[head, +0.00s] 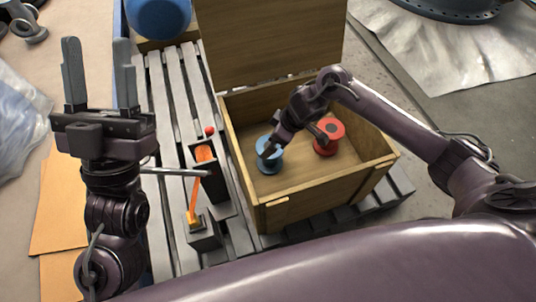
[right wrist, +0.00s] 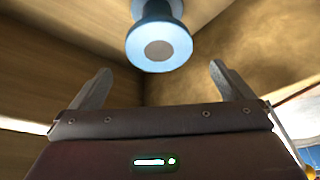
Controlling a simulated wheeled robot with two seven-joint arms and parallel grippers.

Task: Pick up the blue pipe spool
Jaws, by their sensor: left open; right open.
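The blue pipe spool (head: 269,160) stands in the left part of an open wooden crate (head: 325,191). In the right wrist view the spool (right wrist: 158,44) shows its flange with a grey centre, just beyond the fingertips and roughly midway between them. My right gripper (head: 268,147) reaches down into the crate at the spool and partly hides it. In the right wrist view this gripper (right wrist: 157,78) is open and its fingers do not close on anything. My left gripper (head: 99,75) is open, empty and raised at the left, fingers pointing up.
A red spool (head: 329,136) stands in the crate to the right of the blue one. The crate's raised lid (head: 270,45) is at the back. A device with an orange lever (head: 194,195) stands left of the crate on the slatted pallet (head: 170,100). Crate walls surround my right gripper.

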